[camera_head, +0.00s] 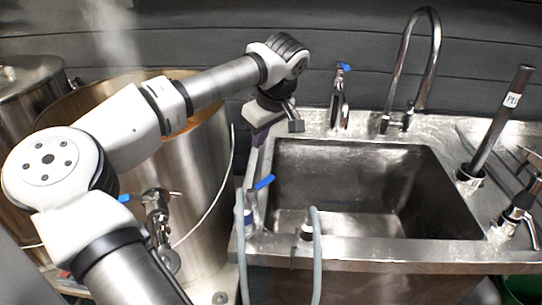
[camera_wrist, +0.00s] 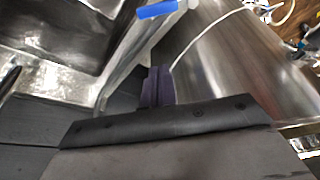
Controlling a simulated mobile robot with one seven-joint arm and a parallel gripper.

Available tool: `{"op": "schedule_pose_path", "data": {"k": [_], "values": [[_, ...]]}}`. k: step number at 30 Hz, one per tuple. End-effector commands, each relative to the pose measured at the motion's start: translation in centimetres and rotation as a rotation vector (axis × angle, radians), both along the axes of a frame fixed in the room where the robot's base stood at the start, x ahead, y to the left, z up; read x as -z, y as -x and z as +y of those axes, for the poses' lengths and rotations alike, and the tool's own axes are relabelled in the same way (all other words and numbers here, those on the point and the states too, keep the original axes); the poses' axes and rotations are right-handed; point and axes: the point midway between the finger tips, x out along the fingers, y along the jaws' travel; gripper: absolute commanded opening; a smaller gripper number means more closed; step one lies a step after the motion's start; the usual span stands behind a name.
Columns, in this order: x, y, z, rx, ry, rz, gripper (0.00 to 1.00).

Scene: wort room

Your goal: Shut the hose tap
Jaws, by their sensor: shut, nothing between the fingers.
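A tap with a blue lever (camera_head: 264,182) stands at the left rim of the sink, with a grey hose at its body (camera_head: 249,212). I take this as the hose tap. Its lever slants up to the right in the head view. In the wrist view a blue lever (camera_wrist: 157,10) shows at the top edge, its body out of frame. My gripper (camera_head: 262,118) is above and behind this tap, over the sink's back left corner, apart from the lever. In the wrist view its dark fingers (camera_wrist: 157,86) are together with nothing between them.
The steel sink basin (camera_head: 350,185) is open and empty. A tall curved faucet (camera_head: 432,50) and a blue-topped tap (camera_head: 341,100) stand behind it. A large steel vessel (camera_head: 200,170) with its own blue-handled valve (camera_head: 157,205) is close on the left. A pale hose (camera_head: 316,250) hangs in front.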

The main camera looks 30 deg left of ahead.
Motion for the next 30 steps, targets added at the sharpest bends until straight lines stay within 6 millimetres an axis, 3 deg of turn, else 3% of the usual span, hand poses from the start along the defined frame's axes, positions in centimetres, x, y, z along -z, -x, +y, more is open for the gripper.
{"op": "schedule_pose_path", "data": {"k": [8, 19, 24, 30], "values": [[3.4, -0.2, 0.9, 0.003, 0.003, 0.002, 0.0], [10.4, -0.7, 3.2, 0.004, 0.002, 0.001, 0.0], [9.5, -0.1, 0.1, 0.009, 0.0, 0.0, 0.0], [9.2, 0.2, -0.9, 0.005, 0.002, 0.001, 0.0]]}}
